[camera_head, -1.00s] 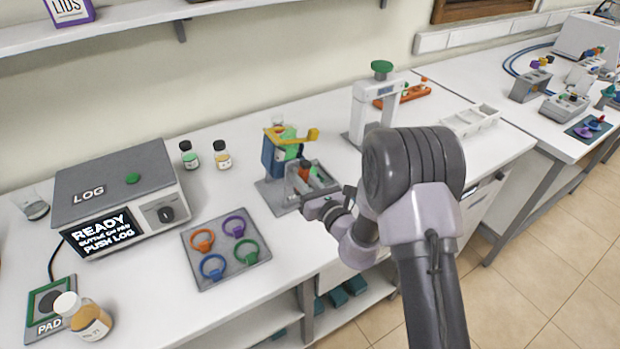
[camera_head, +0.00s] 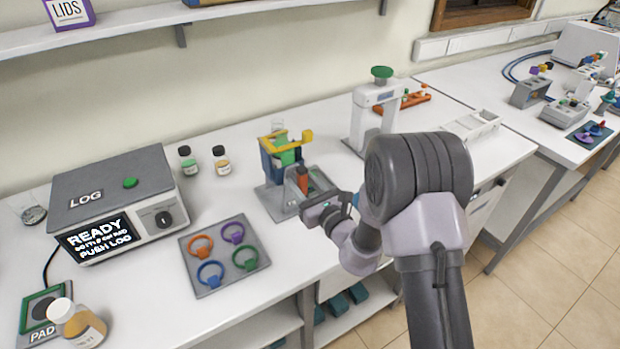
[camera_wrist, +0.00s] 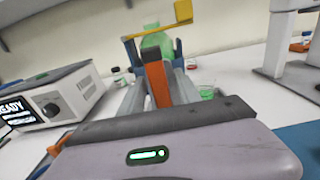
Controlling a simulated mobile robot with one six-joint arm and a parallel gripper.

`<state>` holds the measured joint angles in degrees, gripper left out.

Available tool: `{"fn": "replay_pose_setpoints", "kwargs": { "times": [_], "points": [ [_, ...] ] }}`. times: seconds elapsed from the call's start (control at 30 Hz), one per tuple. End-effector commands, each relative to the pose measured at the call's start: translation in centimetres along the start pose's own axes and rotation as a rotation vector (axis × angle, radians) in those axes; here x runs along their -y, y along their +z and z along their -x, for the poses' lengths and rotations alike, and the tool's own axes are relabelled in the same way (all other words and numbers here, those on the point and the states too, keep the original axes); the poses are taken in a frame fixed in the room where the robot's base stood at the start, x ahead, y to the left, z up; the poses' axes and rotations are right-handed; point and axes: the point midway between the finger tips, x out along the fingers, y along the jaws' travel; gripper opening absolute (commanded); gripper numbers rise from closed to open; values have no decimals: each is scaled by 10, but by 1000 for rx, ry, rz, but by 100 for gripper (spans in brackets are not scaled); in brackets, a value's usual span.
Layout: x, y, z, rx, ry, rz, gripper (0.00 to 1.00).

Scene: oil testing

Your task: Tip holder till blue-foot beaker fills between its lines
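The tipping holder (camera_head: 268,162) stands mid-bench, with a blue body, a yellow bar (camera_head: 295,140) and a green bottle-like vessel (camera_head: 287,157). In the wrist view the green vessel (camera_wrist: 158,42) shows behind the yellow bar (camera_wrist: 160,28), which slopes up to the right. An orange handle (camera_head: 302,178) with a dark top is at the holder's front; it also shows in the wrist view (camera_wrist: 157,86).
The LOG device (camera_head: 115,203) reads READY at left. A plate with coloured rings (camera_head: 225,255) lies in front. Two small jars (camera_head: 221,160) stand behind. An amber jar (camera_head: 78,322) is by the PAD (camera_head: 40,312). A white stand (camera_head: 375,110) is right of the holder.

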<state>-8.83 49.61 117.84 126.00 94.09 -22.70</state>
Motion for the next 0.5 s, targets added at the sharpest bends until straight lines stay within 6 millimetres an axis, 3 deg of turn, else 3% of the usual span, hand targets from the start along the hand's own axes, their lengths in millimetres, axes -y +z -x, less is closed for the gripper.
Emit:
{"fn": "replay_pose_setpoints", "kwargs": {
  "times": [0.17,0.5],
  "points": [
    [0,-1,3,0,-1,-1,40],
    [1,-3,59,0,-2,0,40]
  ]
}}
